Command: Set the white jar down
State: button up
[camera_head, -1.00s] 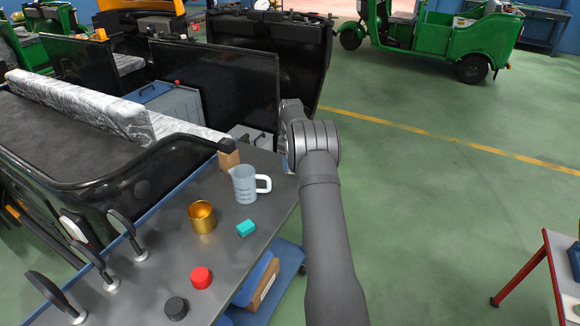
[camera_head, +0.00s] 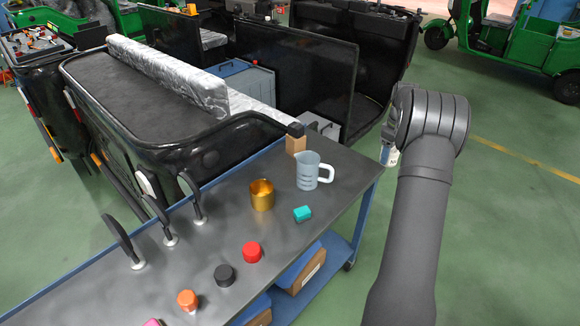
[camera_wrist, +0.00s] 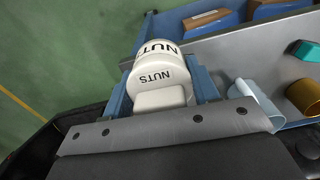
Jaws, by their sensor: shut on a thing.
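The white jar (camera_wrist: 158,78), lettered "NUTS", sits between the jaws of my gripper (camera_wrist: 160,92) in the wrist view. My gripper is shut on it. In the head view a small part of the white jar (camera_head: 389,156) shows under my wrist, just off the right end of the grey bench top (camera_head: 235,215). Most of the jar and the fingers are hidden there by my arm. In the wrist view the bench top (camera_wrist: 222,50) lies to the right of the jar.
A measuring jug (camera_head: 308,172), brown block (camera_head: 296,140), gold cup (camera_head: 262,196) and teal block (camera_head: 302,214) stand near the bench's right end. Red (camera_head: 252,252), black (camera_head: 224,275) and orange (camera_head: 188,300) pieces line the front. Bare bench lies left of the cup.

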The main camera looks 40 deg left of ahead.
notch_tip(320, 180, up, 4)
jog(key=shift+r, duration=0.1)
jog(key=shift+a+r, duration=0.15)
jog(key=shift+r, duration=0.05)
jog(key=shift+s+a, duration=0.2)
jog(key=shift+a, duration=0.7)
jog(key=s+a, duration=0.7)
jog(key=a, duration=0.4)
jog(key=s+a, duration=0.8)
jog(key=a, duration=0.3)
jog(key=s+a, duration=0.7)
jog(key=a, duration=0.5)
jog(key=shift+n, duration=0.3)
jog(key=f, duration=1.5)
jog(key=shift+d+f, duration=0.2)
jog(key=shift+f, duration=0.15)
